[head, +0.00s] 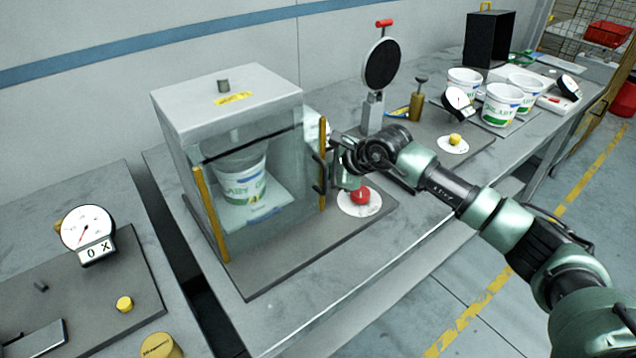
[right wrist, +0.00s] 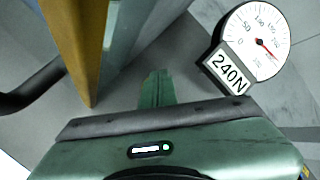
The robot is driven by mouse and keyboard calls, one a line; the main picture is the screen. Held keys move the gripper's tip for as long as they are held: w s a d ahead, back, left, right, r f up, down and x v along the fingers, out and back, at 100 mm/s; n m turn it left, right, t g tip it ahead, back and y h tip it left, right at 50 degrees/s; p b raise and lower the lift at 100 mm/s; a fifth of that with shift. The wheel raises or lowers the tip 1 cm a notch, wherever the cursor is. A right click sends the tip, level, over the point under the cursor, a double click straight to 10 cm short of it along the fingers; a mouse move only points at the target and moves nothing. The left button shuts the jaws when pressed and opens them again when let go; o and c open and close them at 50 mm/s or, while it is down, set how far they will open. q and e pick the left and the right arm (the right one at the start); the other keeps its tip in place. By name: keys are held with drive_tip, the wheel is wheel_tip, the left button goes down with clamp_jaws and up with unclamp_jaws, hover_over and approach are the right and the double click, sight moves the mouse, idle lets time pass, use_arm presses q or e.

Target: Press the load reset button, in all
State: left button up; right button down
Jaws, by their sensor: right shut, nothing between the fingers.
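A red button (head: 360,196) stands on a white disc (head: 352,208) at the front right corner of the clear box's base plate. No readable label shows on it, so I cannot tell whether it is the load reset button. Yellow buttons show at the left (head: 124,303) and farther right (head: 455,140). My right gripper (head: 346,182) is shut and empty, just behind the red button beside the box; contact cannot be told. In the right wrist view its fingers (right wrist: 157,88) are together, and a dial (right wrist: 258,42) reads 240N. My left gripper is out of view.
The clear box (head: 225,110) holds a white tub (head: 240,180); its yellow-edged door (head: 324,165) and dark handle (head: 319,175) are close to my right gripper. Another dial (head: 88,228) reads 0. Several tubs (head: 502,105) stand farther right.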

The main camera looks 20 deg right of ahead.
drive_tip(key=shift+f, duration=0.3)
drive_tip(key=shift+r, duration=0.1)
idle(0.3)
drive_tip(key=shift+r, duration=0.85)
drive_tip(key=shift+r+p, duration=1.35)
drive_tip(key=shift+r, duration=1.2)
drive_tip(key=shift+f, duration=0.1)
